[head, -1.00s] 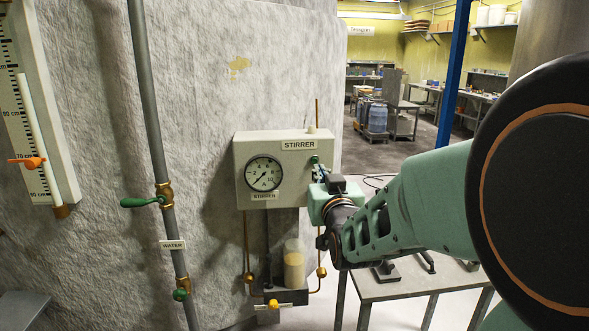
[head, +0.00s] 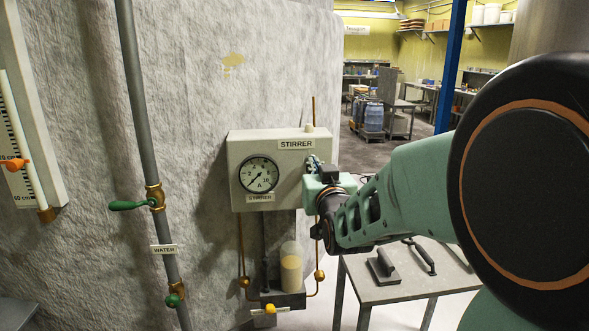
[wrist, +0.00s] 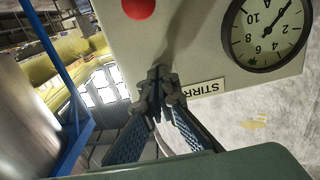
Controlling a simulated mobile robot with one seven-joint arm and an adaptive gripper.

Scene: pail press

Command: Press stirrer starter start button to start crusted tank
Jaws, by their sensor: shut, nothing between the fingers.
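The grey stirrer starter box (head: 236,153) hangs in front of the rough tank wall, labelled STIRRER. Its round dial (head: 259,174) has a needle pointing to the lower left, near the low end. My gripper (head: 313,164) is at the box's right part, with its fingers hard to make out in the head view. In the wrist view, which is upside down, my gripper (wrist: 158,80) is shut and empty, its tips over the box face. A red button (wrist: 138,8) shows clear of the fingertips. No start button is visible; the fingers cover part of the face. Contact cannot be told.
A grey water pipe (head: 141,100) with a green-handled valve (head: 130,205) stands left of the box. A sight glass (head: 291,268) and thin brass pipes hang below it. A metal table (head: 400,285) with black handles stands at the lower right.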

